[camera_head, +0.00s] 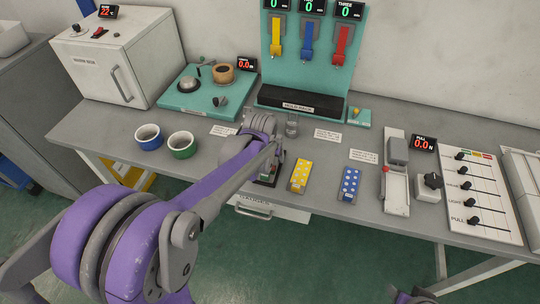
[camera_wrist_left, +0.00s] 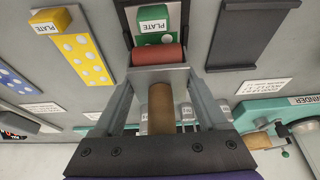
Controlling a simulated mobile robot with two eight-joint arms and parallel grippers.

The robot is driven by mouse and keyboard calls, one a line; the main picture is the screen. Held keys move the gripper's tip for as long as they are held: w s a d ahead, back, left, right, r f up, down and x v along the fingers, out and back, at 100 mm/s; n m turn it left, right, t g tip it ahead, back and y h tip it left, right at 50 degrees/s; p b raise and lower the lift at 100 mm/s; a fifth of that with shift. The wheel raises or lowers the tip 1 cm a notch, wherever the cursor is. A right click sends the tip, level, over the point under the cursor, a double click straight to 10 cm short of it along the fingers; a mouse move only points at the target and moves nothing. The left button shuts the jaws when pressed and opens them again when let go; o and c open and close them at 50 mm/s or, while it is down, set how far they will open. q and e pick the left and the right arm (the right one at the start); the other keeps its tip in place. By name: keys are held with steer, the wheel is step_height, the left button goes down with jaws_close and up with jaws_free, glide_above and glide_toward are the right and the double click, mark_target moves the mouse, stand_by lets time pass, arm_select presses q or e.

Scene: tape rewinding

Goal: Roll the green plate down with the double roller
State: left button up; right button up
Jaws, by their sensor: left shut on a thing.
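The green plate (camera_wrist_left: 150,28) lies on a dark strip at the top of the left wrist view, with a white PLATE label on its end block. In the head view my arm hides most of it. The roller (camera_wrist_left: 158,55) shows one red cylinder right beside the plate's labelled end; I cannot tell whether they touch. A second cylinder cannot be made out. My left gripper (camera_wrist_left: 160,100) is shut on the roller's brown handle (camera_wrist_left: 160,112), between its two grey fingers. In the head view this gripper (camera_head: 268,165) is over the bench, left of the yellow plate.
The yellow plate (camera_head: 300,175) and blue plate (camera_head: 349,184) lie to the right. A dark slab (camera_wrist_left: 253,35) lies beside the green plate. Two cups (camera_head: 182,145) and a teal winder board (camera_head: 205,92) stand left. A teal tape stand (camera_head: 308,70) is behind.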

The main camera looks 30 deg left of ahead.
arm_select(q)
steer(key=shift+f+b, duration=0.3)
steer(key=shift+f, duration=0.1)
stand_by(0.6)
steer(key=shift+w, duration=0.1)
